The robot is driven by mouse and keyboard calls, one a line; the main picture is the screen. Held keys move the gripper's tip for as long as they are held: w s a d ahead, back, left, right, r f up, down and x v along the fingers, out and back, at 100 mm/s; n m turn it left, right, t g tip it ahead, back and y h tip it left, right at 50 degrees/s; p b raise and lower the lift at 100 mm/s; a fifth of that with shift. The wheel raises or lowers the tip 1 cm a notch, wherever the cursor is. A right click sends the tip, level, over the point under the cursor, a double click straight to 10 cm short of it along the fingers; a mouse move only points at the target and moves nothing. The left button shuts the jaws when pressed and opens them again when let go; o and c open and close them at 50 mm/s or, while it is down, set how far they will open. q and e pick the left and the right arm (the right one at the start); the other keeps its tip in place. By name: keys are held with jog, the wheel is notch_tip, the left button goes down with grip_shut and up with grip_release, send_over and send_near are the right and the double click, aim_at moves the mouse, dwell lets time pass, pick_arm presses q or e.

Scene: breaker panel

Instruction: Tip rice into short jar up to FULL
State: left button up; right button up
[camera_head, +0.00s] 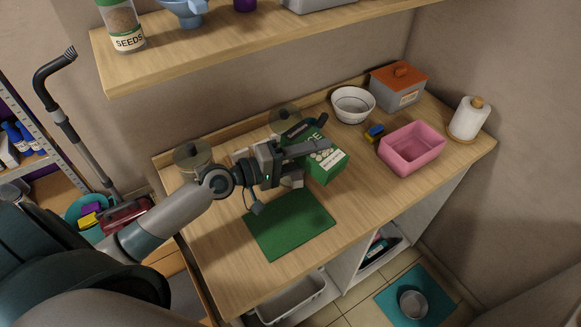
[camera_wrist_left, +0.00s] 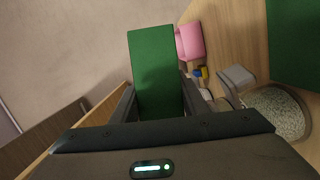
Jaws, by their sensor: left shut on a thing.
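The green rice box (camera_head: 322,164), with a white label partly reading "ICE", is over the counter. My left gripper (camera_head: 304,152) is shut on it; in the left wrist view the box (camera_wrist_left: 155,72) stands between the two fingers. It looks tilted in the head view. A round glass jar (camera_head: 192,158) stands at the counter's left end, and another lidded jar (camera_head: 285,116) is at the back, behind the box. The left wrist view shows a round container of pale grains (camera_wrist_left: 275,112) at the right; I cannot tell which jar it is. No FULL mark is readable. My right gripper is out of view.
A green mat (camera_head: 290,224) lies at the counter's front. A white bowl (camera_head: 353,105), pink bin (camera_head: 412,150), grey box with orange lid (camera_head: 399,86) and paper roll (camera_head: 468,119) stand to the right. A shelf (camera_head: 220,50) with a SEEDS jar (camera_head: 121,25) hangs above.

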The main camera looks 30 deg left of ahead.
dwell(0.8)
pick_arm(q)
jog(key=shift+f+b, duration=0.15)
jog(key=shift+b, duration=0.4)
jog(key=shift+n, duration=0.3)
jog(key=shift+a+f+b, duration=0.1)
jog(key=shift+f+b, duration=0.05)
jog(key=shift+b, duration=0.4)
jog(key=shift+w+a+r+n+t+h+b, duration=0.1)
jog(key=shift+a+r+n+t+h+b, duration=0.1)
jog(key=shift+r+n+t+b, duration=0.45)
jog(key=shift+w+a+r+n+t+h+b, duration=0.1)
jog(key=shift+a+r+n+h+b, duration=0.15)
jog(key=shift+n, duration=0.7)
dwell(4.2)
